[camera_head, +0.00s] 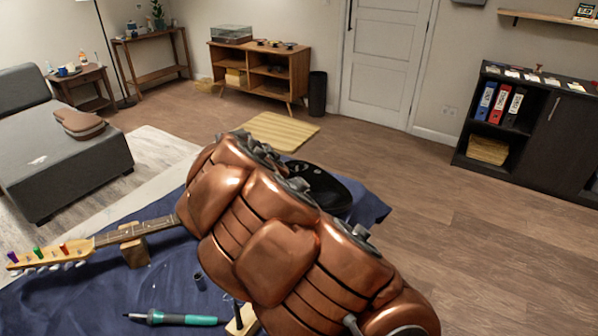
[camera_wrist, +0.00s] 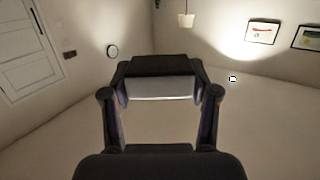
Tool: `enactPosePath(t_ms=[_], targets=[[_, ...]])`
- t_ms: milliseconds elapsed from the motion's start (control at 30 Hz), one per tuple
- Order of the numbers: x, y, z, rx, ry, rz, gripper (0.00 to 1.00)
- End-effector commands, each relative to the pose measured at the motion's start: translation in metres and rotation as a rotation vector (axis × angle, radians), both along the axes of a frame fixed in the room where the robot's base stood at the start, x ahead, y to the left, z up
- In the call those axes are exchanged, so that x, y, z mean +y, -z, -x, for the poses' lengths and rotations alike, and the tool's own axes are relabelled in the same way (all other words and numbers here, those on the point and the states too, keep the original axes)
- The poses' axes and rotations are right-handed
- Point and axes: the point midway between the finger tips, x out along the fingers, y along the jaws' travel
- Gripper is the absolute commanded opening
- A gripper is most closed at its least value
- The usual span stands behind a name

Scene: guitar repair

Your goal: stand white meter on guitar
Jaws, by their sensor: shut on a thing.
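My gripper (camera_wrist: 160,80) shows in the wrist view, its two dark fingers at left and right reaching to a pale grey-white block with a dark upper part, likely the white meter (camera_wrist: 161,89). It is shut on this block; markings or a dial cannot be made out. The guitar lies on the blue-covered table in the head view: its headstock and neck (camera_head: 118,236) point left, and part of its black body (camera_head: 322,187) shows behind my copper arm. My arm hides much of the guitar, and the gripper and meter are not visible in the head view.
A wooden neck support (camera_head: 134,250) props the neck. Floor at right is clear.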

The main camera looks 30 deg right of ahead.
Motion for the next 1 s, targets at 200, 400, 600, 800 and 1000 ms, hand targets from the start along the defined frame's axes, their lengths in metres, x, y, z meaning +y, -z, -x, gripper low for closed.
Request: enactPosePath(t_ms=[200, 400, 600, 800, 1000], targets=[[-0.022, 0.031, -0.022, -0.001, -0.099, -0.008, 0.22], [-0.054, 0.057, -0.034, -0.01, -0.216, -0.023, 0.22], [-0.101, 0.081, -0.031, -0.023, -0.318, -0.04, 0.22], [-0.159, 0.106, -0.01, -0.03, -0.407, -0.055, 0.22], [-0.219, 0.132, 0.027, -0.028, -0.483, -0.065, 0.22]])
